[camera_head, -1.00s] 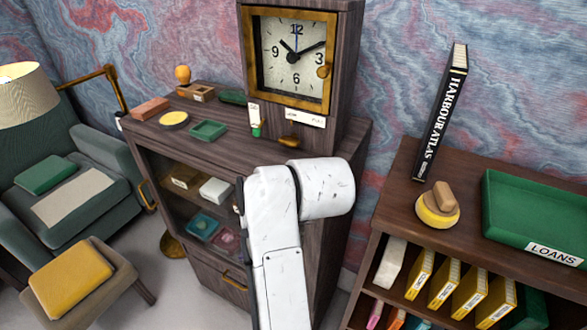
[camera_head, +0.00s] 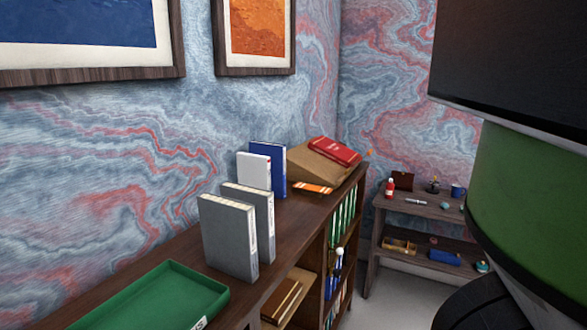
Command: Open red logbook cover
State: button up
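A red book (camera_head: 334,151), which looks like the red logbook, lies tilted on a slanted tan stand (camera_head: 318,166) at the far end of the long wooden bookcase. Its cover looks shut, with small pale lettering that I cannot read. My gripper is not in view, and nothing is seen touching the book.
Grey binders (camera_head: 230,236), a white book (camera_head: 254,170) and a blue book (camera_head: 271,166) stand before the red book. A green tray (camera_head: 155,298) lies nearer. A small side table (camera_head: 425,209) holds small items. A large dark-and-green object (camera_head: 520,180) blocks the right.

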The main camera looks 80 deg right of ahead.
aim_at(339, 149)
jog(key=k+l+z, duration=0.15)
jog(key=z, duration=0.3)
jog(key=k+l+z, duration=0.2)
jog(key=z, duration=1.4)
jog(key=i+l, duration=1.7)
jog(key=i, duration=0.25)
